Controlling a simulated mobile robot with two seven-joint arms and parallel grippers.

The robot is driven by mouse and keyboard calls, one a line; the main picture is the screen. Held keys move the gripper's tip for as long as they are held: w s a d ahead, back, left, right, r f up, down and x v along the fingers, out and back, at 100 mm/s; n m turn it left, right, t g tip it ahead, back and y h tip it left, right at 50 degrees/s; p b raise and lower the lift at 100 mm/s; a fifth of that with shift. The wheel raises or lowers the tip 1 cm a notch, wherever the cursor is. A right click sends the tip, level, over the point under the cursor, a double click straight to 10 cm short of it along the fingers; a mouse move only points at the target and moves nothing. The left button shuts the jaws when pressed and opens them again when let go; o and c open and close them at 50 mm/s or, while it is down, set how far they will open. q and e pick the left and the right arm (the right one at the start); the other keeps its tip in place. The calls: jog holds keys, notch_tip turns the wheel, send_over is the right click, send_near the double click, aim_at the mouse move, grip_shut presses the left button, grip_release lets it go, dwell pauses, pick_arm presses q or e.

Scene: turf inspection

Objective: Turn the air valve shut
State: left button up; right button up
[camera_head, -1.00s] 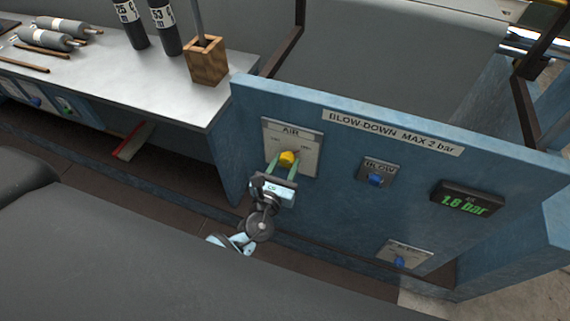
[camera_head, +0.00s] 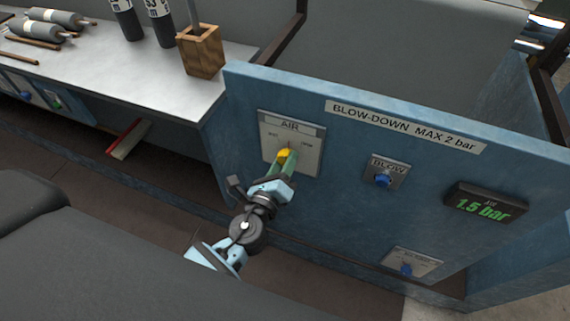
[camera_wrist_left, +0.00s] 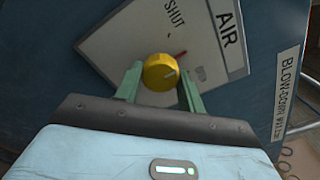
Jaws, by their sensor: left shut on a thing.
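The air valve is a yellow knob (camera_head: 284,154) on a pale plate marked AIR (camera_head: 307,157), set in the blue panel. My left gripper (camera_head: 283,163) is shut on the knob. In the left wrist view the yellow knob (camera_wrist_left: 160,72) sits between the two green fingers (camera_wrist_left: 158,90). The plate there reads SHUT on its left side, and a red mark shows just to the upper right of the knob. The word on the right of the plate is too small to read there. My right gripper is not in view.
The blue panel (camera_head: 345,215) also holds a blue BLOW button (camera_head: 383,180), a display (camera_head: 485,205) reading 1.5 bar and another blue button (camera_head: 406,269) lower down. A metal bench (camera_head: 110,75) with a wooden block holder (camera_head: 201,52) stands at the left.

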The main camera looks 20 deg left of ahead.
pick_arm(q)
jog(key=shift+r+n+b, duration=0.1)
jog(key=shift+n+b, duration=1.2)
jog(key=shift+n, duration=3)
jog(key=o, duration=1)
jog(key=shift+s, duration=0.1)
jog(key=shift+s+a+b, duration=0.1)
jog(key=shift+s+b, duration=0.45)
jog(key=shift+s, duration=3.3)
